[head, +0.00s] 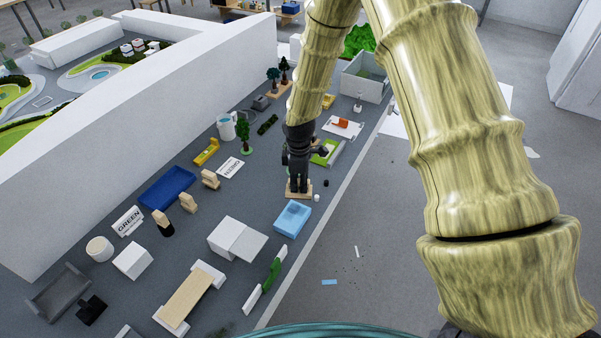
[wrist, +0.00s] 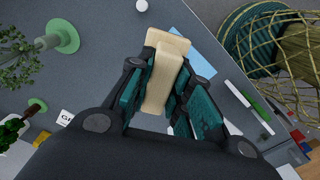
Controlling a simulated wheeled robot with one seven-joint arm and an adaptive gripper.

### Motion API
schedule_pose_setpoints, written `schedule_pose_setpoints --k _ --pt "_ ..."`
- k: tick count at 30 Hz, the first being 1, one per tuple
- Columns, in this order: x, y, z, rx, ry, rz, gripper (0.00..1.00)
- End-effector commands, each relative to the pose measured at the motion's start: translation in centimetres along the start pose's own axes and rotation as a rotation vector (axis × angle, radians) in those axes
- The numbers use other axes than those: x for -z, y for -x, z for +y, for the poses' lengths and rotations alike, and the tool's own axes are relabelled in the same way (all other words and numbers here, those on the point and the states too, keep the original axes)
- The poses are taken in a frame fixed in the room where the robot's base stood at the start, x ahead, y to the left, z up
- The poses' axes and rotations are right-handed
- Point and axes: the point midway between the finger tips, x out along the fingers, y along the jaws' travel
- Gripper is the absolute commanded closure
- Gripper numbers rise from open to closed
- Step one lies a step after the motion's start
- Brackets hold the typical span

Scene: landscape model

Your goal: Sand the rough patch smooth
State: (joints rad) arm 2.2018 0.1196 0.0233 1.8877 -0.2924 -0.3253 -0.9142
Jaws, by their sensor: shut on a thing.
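My gripper (head: 298,172) points down over the grey table and is shut on a pale wooden block (wrist: 160,85). In the wrist view the block sits between the teal finger pads, with a wider end beyond the fingertips. In the head view its pale lower part (head: 303,190) shows under the fingers; I cannot tell whether it touches the table. Similar wooden blocks (head: 209,179) stand to the left, one with a dark base (head: 163,224). A tan plank (head: 188,297) lies across white supports at the front. I cannot make out a rough patch.
A light blue block (head: 292,219) lies just in front of the gripper; it shows in the wrist view (wrist: 198,52). A small white piece (head: 317,197) is close right. Model trees (head: 243,136), a blue tray (head: 167,188) and a long white wall (head: 130,120) are left.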

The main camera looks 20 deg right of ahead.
Motion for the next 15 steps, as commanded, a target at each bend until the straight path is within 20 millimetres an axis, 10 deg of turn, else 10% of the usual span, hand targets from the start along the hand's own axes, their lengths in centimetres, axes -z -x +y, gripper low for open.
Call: schedule_pose_setpoints --k 15 --pt "-0.2 2.6 0.0 0.000 -0.002 0.000 1.00"
